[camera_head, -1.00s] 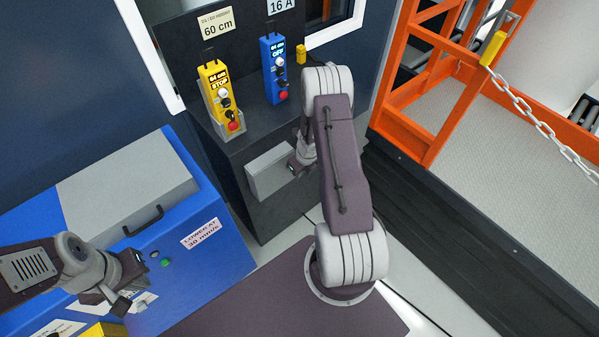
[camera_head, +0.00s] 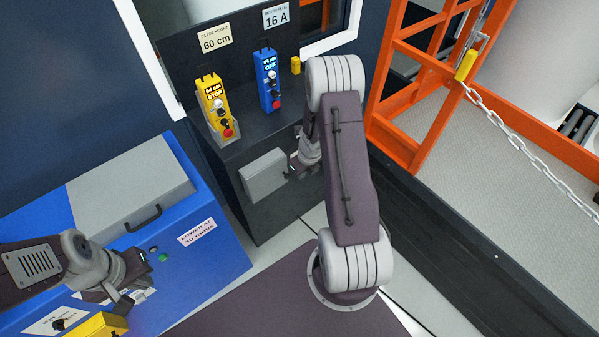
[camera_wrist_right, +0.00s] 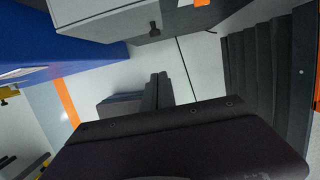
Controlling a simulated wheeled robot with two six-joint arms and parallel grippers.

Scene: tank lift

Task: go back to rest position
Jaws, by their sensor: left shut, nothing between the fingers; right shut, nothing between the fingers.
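My left gripper (camera_head: 122,303) is at the lower left in the head view, over the front of the blue cabinet, empty and shut. My right gripper (camera_head: 291,170) is small and partly hidden by its own arm, beside the grey box on the dark pedestal; it is shut with nothing held. I cannot tell whether it touches the grey box. The yellow pendant (camera_head: 214,105) reads 64 cm and STOP. The blue pendant (camera_head: 268,80) reads OFF. Both stand on the pedestal, apart from both grippers.
The blue cabinet (camera_head: 215,255) with a grey lid (camera_head: 130,185) fills the left. The dark pedestal (camera_head: 285,215) carries a grey box (camera_head: 263,174). An orange frame (camera_head: 395,140) and a chain (camera_head: 520,130) border a platform at right. A yellow block (camera_head: 100,325) is at lower left.

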